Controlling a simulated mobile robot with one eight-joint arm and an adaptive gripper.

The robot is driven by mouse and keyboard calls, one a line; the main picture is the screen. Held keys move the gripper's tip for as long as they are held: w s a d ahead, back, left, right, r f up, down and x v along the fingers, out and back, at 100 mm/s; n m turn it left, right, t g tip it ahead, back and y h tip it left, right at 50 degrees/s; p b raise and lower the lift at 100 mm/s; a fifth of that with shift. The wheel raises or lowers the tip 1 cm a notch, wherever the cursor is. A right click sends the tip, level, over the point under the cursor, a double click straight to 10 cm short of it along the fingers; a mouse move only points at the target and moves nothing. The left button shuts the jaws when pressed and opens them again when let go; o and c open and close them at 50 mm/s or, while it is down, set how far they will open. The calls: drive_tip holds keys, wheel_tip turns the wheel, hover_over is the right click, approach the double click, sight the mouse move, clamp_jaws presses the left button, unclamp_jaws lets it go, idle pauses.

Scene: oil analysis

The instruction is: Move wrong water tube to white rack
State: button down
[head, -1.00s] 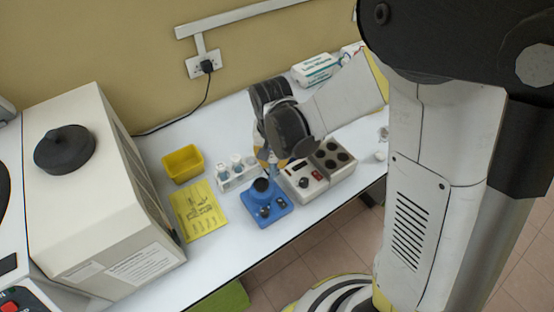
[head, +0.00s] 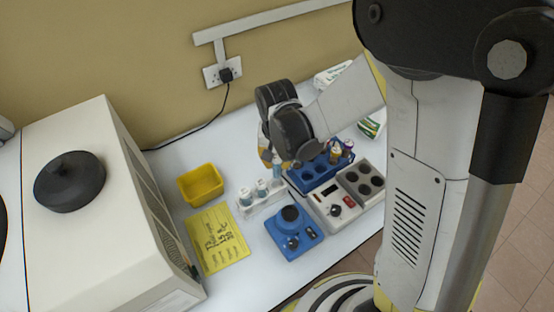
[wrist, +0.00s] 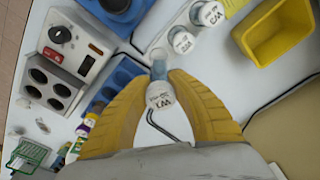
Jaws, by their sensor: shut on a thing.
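My gripper (wrist: 163,85) is shut on a tube with a white, labelled cap (wrist: 161,95). The clear, bluish tube body (wrist: 159,68) extends beyond the yellow fingers. In the head view, my gripper (head: 275,160) is near the right end of the white rack (head: 268,206), and the held tube (head: 277,171) hangs below it. I cannot tell whether its bottom is in the rack. Two other white-capped tubes stand in this rack, one at its left end (head: 246,196) and one at its middle (head: 262,187); both show in the wrist view (wrist: 208,13).
A blue rack (head: 300,183) with colored-cap bottles (head: 336,151) stands right of the white rack. A blue device (head: 293,238) and grey block unit (head: 338,216) are in front. A yellow bin (head: 200,186) and yellow note (head: 216,240) are left. White table between the bin and blue rack is partly clear.

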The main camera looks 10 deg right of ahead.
sight(277, 159)
drive_tip(key=shift+f+b, duration=2.7)
drive_tip(key=shift+f, duration=1.3)
drive_tip(key=c, duration=1.2)
unclamp_jaws()
drive_tip(key=shift+c, duration=0.2)
drive_tip(key=shift+r, duration=0.15)
drive_tip(key=r, duration=0.8)
drive_tip(key=s+r, duration=0.1)
drive_tip(key=r, duration=0.2)
drive_tip(key=shift+a+r, duration=0.15)
drive_tip(key=shift+r, duration=0.25)
drive_tip(key=s+d+n+t+b, duration=0.2)
drive_tip(key=s+d+t+b, duration=0.4)
drive_tip(key=s+d+b, duration=0.2)
drive_tip(key=s+d, duration=0.2)
drive_tip(key=s, duration=0.1)
drive_tip(key=shift+r+n, duration=0.4)
drive_tip(key=shift+w, duration=0.1)
